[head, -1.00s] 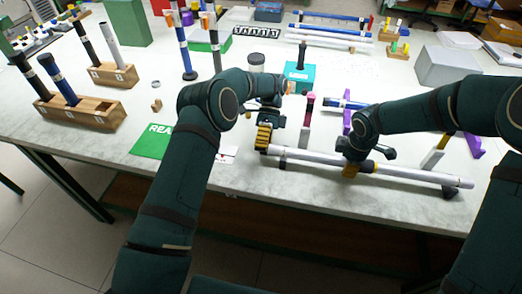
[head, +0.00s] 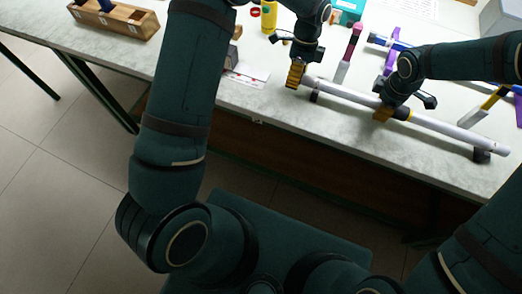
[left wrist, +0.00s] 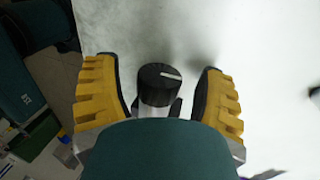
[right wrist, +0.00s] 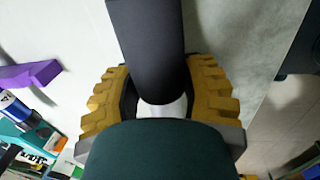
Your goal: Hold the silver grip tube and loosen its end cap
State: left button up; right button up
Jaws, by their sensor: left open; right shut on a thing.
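The silver grip tube (head: 350,95) lies slanting along the table's front edge, over two small dark supports. My right gripper (head: 383,112) is shut around its middle. The right wrist view shows a wide dark section (right wrist: 148,45) and a silver part (right wrist: 165,108) between the fingers. My left gripper (head: 296,74) is at the tube's left end, open. In the left wrist view the black end cap (left wrist: 160,76) with a white line mark sits between the open fingers (left wrist: 158,98), with a gap on each side. The cap is hidden in the head view.
The dark supports (head: 481,156) stand near the table edge. Behind the tube are an upright pink-topped marker (head: 350,50), a purple stand (head: 391,58) and a yellow bottle (head: 269,16). A wooden block rack (head: 125,20) is at the far left.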

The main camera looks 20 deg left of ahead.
pick_arm(q)
jog(key=t, duration=0.3)
jog(key=shift+s, duration=0.1)
jog(key=t, duration=0.4)
jog(key=shift+s+f, duration=0.1)
jog(key=t, duration=0.5)
jog(key=shift+s+r+t, duration=0.1)
jog(key=shift+r+t, duration=0.1)
jog(key=shift+t, duration=0.2)
jog(key=v, duration=1.1)
jog(key=s+a+f+n+g, duration=0.1)
jog(key=f+n, duration=0.1)
jog(key=s+a+f+n+g, duration=0.1)
jog(key=a+f+n, duration=0.1)
jog(key=s+a+f+n+g+y, duration=0.1)
jog(key=a+f+n, duration=0.1)
jog(key=n, duration=0.1)
jog(key=shift+s+f, duration=0.1)
jog(key=shift+s, duration=0.15)
jog(key=s+a+f+n+g+h, duration=0.25)
jog(key=s+f+n+g, duration=0.5)
jog(key=n, duration=0.65)
jog(key=s+d+f+t, duration=0.1)
jog(key=s+d+f, duration=0.1)
jog(key=f, duration=0.4)
jog(key=shift+d+h, duration=0.35)
jog(key=shift+d, duration=0.5)
jog(key=shift+s, duration=0.1)
